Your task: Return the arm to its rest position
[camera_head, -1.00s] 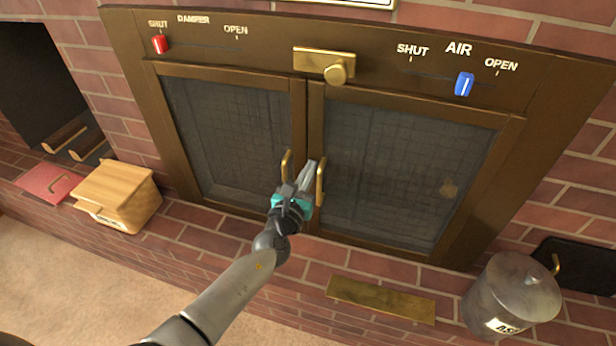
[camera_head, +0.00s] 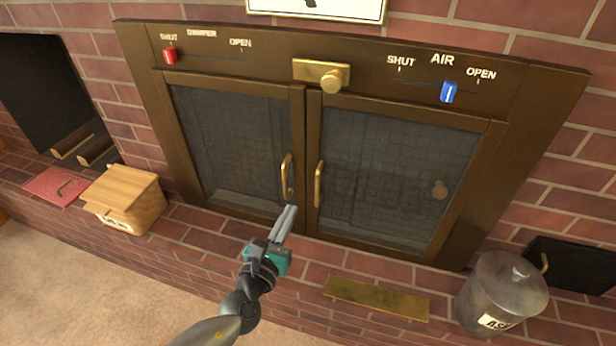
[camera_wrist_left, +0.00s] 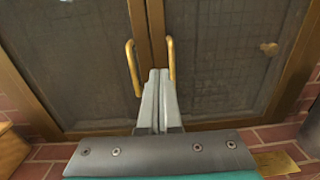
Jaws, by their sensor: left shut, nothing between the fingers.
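My left gripper (camera_head: 289,212) is shut and empty. In the head view it is in front of the lower middle of the fireplace doors, below the two brass handles. The left door handle (camera_head: 287,176) and the right door handle (camera_head: 318,184) are upright on the closed glass doors (camera_head: 240,140). In the left wrist view the shut fingers (camera_wrist_left: 158,76) point toward the doors, appearing between the left handle (camera_wrist_left: 132,68) and the right handle (camera_wrist_left: 171,62). I cannot tell the exact gap to the doors. My right gripper is out of view.
The red damper slider (camera_head: 170,56) is at SHUT; the blue air slider (camera_head: 449,92) is between SHUT and OPEN. A brass knob (camera_head: 331,80) is above the doors. A wooden box (camera_head: 125,198), a brass plate (camera_head: 376,298) and a metal ash bin (camera_head: 503,292) are along the brick ledge.

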